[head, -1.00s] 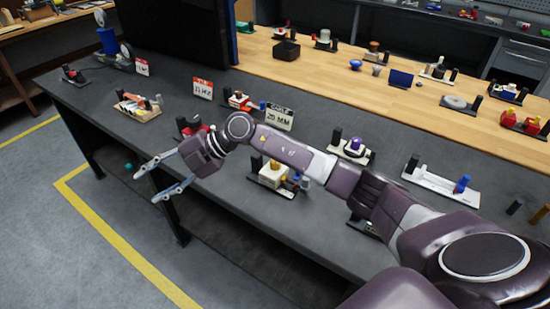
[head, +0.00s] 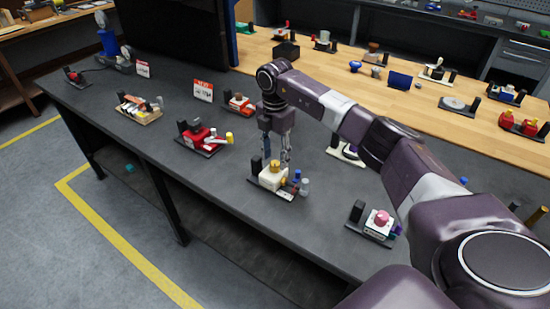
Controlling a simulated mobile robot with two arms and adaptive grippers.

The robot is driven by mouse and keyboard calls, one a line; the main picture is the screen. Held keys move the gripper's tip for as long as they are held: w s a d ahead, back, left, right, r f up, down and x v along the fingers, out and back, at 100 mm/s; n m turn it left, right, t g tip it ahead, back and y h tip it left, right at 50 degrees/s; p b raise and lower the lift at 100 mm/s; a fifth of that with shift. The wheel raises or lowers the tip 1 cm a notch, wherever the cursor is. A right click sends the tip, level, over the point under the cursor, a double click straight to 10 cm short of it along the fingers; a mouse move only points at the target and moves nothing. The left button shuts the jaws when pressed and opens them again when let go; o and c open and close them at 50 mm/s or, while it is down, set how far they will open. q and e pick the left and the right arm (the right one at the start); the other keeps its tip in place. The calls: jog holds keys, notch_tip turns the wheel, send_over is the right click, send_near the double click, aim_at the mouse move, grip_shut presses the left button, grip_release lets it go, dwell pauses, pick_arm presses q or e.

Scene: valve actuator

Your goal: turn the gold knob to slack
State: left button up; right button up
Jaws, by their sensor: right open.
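The gold knob (head: 275,164) sits on top of a white valve block (head: 272,179) near the front edge of the dark bench. A black post and small blue and grey cylinders stand beside the block on its base. My right gripper (head: 276,157) points down, open and empty, with its fingers just above or behind the knob. From this angle I cannot tell how far its fingertips are from the knob, and I see no clear contact. Any marks for slack are too small to read. My left gripper is not in view.
A red valve unit (head: 203,137) with a yellow cylinder stands to the left. A white unit with a pink knob (head: 381,217) stands to the front right. Another unit (head: 348,150) is partly behind my arm. The bench front between these units is clear.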

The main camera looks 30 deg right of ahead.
jog(key=shift+f, duration=1.05)
jog(key=shift+c, duration=0.3)
grip_shut()
